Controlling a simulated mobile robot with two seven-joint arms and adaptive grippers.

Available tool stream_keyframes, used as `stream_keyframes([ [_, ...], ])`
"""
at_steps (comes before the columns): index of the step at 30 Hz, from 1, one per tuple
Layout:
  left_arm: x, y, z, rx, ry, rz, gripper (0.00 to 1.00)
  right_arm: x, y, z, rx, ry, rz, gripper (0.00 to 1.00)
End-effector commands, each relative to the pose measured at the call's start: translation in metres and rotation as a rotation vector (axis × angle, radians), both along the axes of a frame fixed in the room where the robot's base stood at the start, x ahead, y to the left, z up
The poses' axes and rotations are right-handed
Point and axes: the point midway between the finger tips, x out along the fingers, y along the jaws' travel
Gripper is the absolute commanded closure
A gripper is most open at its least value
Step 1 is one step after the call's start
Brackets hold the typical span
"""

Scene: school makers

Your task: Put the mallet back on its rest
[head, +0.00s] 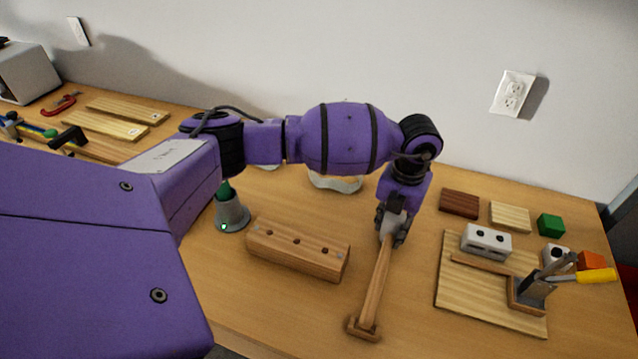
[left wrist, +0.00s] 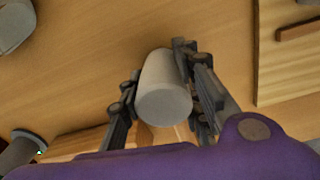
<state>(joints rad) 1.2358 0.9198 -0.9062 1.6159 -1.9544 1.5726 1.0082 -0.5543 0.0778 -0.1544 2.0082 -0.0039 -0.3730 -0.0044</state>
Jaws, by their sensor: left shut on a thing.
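The mallet has a pale grey cylindrical head (left wrist: 165,90) and a long wooden handle (head: 377,283). My left gripper (head: 391,228) is shut on the mallet's head, with a finger on each side of it in the left wrist view (left wrist: 157,92). The handle points toward the table's front edge. Its far end is at a small notched wooden piece (head: 364,329), which looks like the rest; I cannot tell whether the handle touches it. My fingers partly hide the head in the head view. My right gripper is not in view.
A wooden block with holes (head: 296,250) and a grey cone-shaped stand (head: 232,215) are to the left. Bare tabletop lies between mallet and board.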

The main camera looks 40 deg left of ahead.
Motion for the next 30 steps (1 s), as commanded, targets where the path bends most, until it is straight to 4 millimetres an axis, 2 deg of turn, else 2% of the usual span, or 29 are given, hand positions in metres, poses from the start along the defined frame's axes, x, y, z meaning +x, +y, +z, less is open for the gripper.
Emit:
stream_keyframes([
  [9, 0.0014, -0.0004, 0.0024, 0.0, -0.004, -0.001, 1.0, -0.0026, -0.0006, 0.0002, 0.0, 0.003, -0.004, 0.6],
  [29, 0.0014, -0.0005, -0.0072, -0.001, -0.003, -0.001, 1.0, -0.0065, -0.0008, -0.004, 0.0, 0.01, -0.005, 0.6],
  [30, 0.0015, -0.0005, -0.0068, 0.0, -0.004, -0.001, 0.64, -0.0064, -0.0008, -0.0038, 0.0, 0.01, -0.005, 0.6],
])
